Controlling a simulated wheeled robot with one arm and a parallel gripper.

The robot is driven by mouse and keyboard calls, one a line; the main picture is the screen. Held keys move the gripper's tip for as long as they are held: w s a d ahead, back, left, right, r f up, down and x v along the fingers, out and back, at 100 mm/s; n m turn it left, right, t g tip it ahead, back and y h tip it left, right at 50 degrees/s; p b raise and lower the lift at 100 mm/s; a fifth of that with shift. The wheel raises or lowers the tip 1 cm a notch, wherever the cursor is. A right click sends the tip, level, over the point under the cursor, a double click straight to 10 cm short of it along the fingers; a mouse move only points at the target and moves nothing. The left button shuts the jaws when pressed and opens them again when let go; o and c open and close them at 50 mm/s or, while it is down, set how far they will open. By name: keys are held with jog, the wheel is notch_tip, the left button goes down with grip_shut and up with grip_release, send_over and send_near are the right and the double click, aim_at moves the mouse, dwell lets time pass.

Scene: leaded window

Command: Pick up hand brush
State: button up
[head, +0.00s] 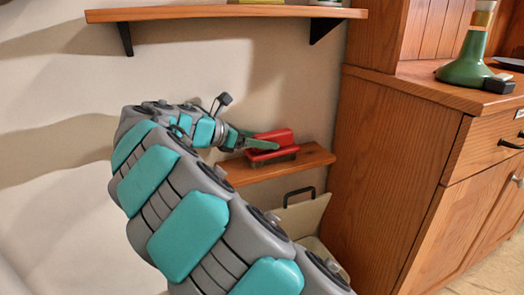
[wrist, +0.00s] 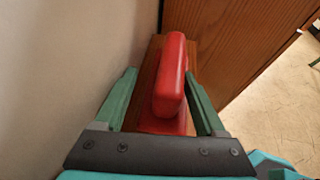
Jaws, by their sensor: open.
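The hand brush (head: 271,138) is red with a raised handle and a dark underside. It rests on a small low wooden shelf (head: 240,174) against the wall. In the wrist view the brush's red handle (wrist: 171,75) stands between my two green fingers. My gripper (head: 253,145) reaches the brush from the left in the head view. It also shows in the wrist view (wrist: 163,80), open, with one finger on each side of the brush. There is a gap at the left finger; the right finger lies close to the brush, and I cannot tell if it touches.
A wooden cabinet (head: 400,170) stands just right of the low shelf. An upper shelf (head: 225,13) on black brackets is above my arm. A pale container with a dark handle (head: 300,215) sits below the low shelf.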

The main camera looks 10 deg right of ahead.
grip_shut()
dwell(0.6)
